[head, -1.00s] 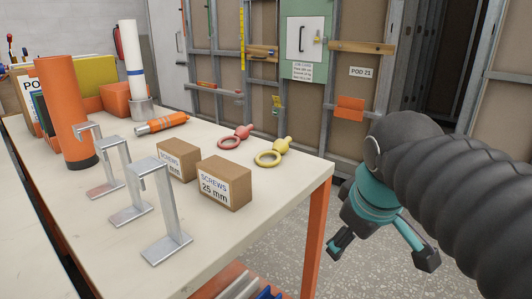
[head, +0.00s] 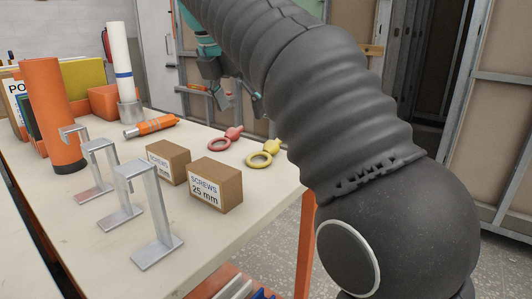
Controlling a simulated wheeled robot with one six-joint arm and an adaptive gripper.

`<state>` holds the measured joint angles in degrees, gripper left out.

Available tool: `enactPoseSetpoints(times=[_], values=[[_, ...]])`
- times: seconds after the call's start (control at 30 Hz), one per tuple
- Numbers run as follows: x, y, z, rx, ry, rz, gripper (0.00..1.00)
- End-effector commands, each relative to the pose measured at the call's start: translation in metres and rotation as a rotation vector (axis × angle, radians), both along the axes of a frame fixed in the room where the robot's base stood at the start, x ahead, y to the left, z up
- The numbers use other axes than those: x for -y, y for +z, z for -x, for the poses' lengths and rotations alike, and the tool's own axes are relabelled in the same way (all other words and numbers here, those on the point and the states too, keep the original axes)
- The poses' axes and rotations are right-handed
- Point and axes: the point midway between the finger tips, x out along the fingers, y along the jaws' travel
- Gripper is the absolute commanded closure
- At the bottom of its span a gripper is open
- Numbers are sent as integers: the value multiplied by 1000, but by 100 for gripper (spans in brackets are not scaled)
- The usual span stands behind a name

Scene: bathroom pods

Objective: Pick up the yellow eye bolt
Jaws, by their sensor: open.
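The yellow eye bolt (head: 263,153) lies flat on the cream workbench near its right end. Its ring faces the front left and its knob end points to the back right, close to my arm's outline. A red eye bolt (head: 221,142) lies just left of it and apart from it. My gripper (head: 240,110) is open and empty in the head view. Its dark fingertips appear above and behind the two eye bolts, pointing down. My black sleeved arm fills the right of the view and hides what lies behind it.
Two brown screw boxes (head: 215,184) stand in front of the eye bolts. Several metal brackets (head: 146,214) stand at the bench's front left. An orange tool (head: 150,126), an orange cylinder (head: 50,115) and a white tube (head: 120,62) are farther left. The bench top (head: 215,238) is bare in front.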

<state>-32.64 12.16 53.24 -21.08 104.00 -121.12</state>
Motion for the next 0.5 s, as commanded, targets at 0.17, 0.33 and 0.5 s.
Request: enactPoseSetpoints(times=[0.17, 0.33, 0.5], values=[[5, -19, -6, -4, 5, 5, 20], [11, -46, -15, -3, 3, 3, 20], [16, -69, -24, -3, 3, 2, 20]])
